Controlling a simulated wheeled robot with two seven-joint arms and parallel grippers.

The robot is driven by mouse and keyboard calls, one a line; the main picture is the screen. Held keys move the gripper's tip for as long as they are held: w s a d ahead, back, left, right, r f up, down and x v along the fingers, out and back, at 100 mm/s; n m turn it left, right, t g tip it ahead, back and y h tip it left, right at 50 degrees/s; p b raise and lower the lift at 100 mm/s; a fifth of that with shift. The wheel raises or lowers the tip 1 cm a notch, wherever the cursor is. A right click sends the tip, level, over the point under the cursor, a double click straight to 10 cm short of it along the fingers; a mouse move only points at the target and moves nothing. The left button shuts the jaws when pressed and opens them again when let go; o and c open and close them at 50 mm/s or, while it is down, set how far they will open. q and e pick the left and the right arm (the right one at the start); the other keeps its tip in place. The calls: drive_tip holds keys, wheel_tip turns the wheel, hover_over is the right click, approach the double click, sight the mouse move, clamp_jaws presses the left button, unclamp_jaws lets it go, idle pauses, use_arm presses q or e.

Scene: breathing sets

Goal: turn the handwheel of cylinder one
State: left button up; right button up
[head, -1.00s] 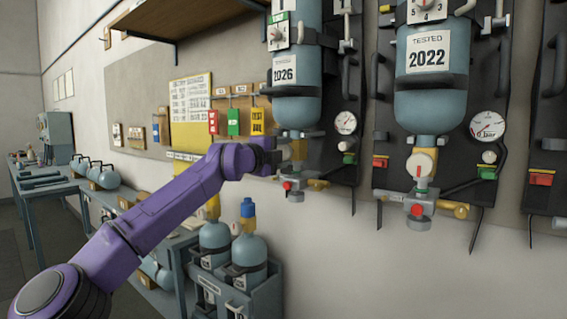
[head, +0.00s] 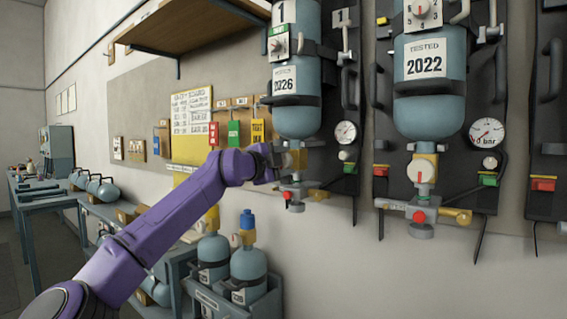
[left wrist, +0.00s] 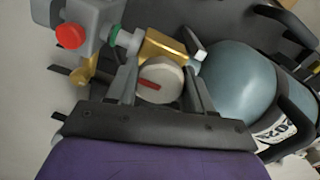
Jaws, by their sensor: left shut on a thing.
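Cylinder one (head: 297,112) is a blue-grey bottle hung neck down on the wall, with a "1" plate above and a "2026" label. In the left wrist view its rounded end (left wrist: 240,80) is at right. Its handwheel (left wrist: 158,82) is a pale round knob with a red mark, on a brass valve (left wrist: 165,47). My left gripper (head: 286,160) is at this valve from the left and mostly hides the knob in the head view. In the left wrist view its two fingers (left wrist: 164,84) are on either side of the handwheel, shut on it. My right gripper is out of view.
A second cylinder (head: 430,105), labelled "2022", hangs to the right with its own pale handwheel (head: 420,171) and a gauge (head: 487,132). Two bottles stand in a crate (head: 235,306) below. A shelf (head: 195,28) juts out above my left arm.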

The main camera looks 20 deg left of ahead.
use_arm(q)
drive_tip(key=o, duration=1)
drive_tip(key=shift+a, duration=0.15)
drive_tip(key=shift+o, duration=0.2)
drive_tip(key=shift+s+f+b, duration=0.15)
drive_tip(key=shift+s+b, duration=0.05)
drive_tip(key=shift+b, duration=0.2)
drive_tip(key=b+v, duration=0.5)
drive_tip(key=v, duration=0.5)
